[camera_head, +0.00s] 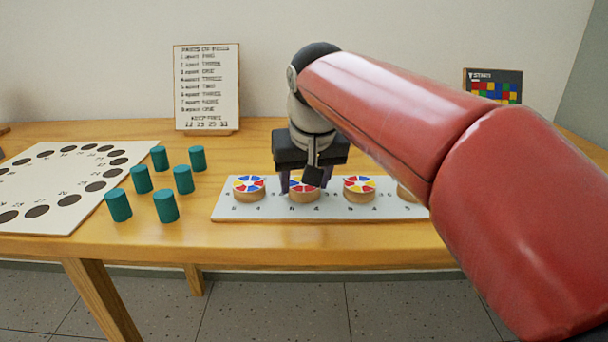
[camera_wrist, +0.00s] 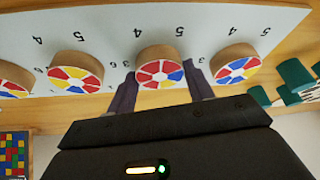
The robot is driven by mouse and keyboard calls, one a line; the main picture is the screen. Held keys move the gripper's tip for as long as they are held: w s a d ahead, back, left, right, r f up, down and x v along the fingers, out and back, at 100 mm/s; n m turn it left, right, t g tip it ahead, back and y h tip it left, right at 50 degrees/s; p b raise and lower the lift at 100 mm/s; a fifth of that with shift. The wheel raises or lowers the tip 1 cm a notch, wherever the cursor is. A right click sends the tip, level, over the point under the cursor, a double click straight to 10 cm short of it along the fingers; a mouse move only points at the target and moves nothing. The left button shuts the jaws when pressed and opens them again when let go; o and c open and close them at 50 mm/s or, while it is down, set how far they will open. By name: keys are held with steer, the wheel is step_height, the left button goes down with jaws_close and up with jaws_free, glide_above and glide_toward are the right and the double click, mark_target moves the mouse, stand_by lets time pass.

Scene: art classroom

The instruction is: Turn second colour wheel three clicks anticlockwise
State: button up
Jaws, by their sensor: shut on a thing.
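A white board (camera_head: 232,208) on the table carries a row of round wooden colour wheels with red, blue, yellow and white sectors. The second wheel from the left (camera_head: 304,196) is partly covered by my gripper (camera_head: 304,187) in the head view. In the wrist view, which looks upside down, this second wheel (camera_wrist: 160,68) sits between the two dark fingers of my gripper (camera_wrist: 160,80), one on each side. My gripper is shut on it from above. The first wheel (camera_head: 249,187) and third wheel (camera_head: 359,188) stand on either side. My arm hides much of the fourth wheel (camera_head: 406,194).
Several teal pegs (camera_head: 183,180) stand left of the board, beside a large white panel with dark holes (camera_head: 60,180). A text sign (camera_head: 207,87) stands behind, and a coloured chart (camera_head: 493,85) at the back right. Neighbouring wheels are close to my fingers.

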steer(key=n+y, duration=0.1)
steer(key=n, duration=0.1)
steer(key=n+y+p, duration=0.1)
steer(key=n, duration=0.2)
steer(key=shift+w+d+r+n+g, duration=0.1)
steer(key=shift+d+n+g, duration=0.05)
steer(key=shift+n+g, duration=0.2)
steer(key=n+g+p, duration=0.1)
steer(key=n, duration=0.2)
steer(key=n+g+y+p, duration=0.1)
steer(key=n, duration=0.2)
steer(key=shift+w+d, duration=0.1)
steer(key=shift+w, duration=0.05)
steer(key=n+g, duration=0.1)
steer(key=n, duration=0.1)
steer(key=n+g+p, duration=0.1)
steer(key=n, duration=0.2)
steer(key=shift+w+n+g+y, duration=0.15)
steer(key=shift+n+g+y, duration=0.1)
steer(key=shift+y, duration=0.05)
steer(key=n+g, duration=0.1)
steer(key=n, duration=0.2)
steer(key=n+g+h, duration=0.1)
steer(key=n, duration=0.2)
steer(key=shift+w, duration=0.1)
steer(key=o, duration=1)
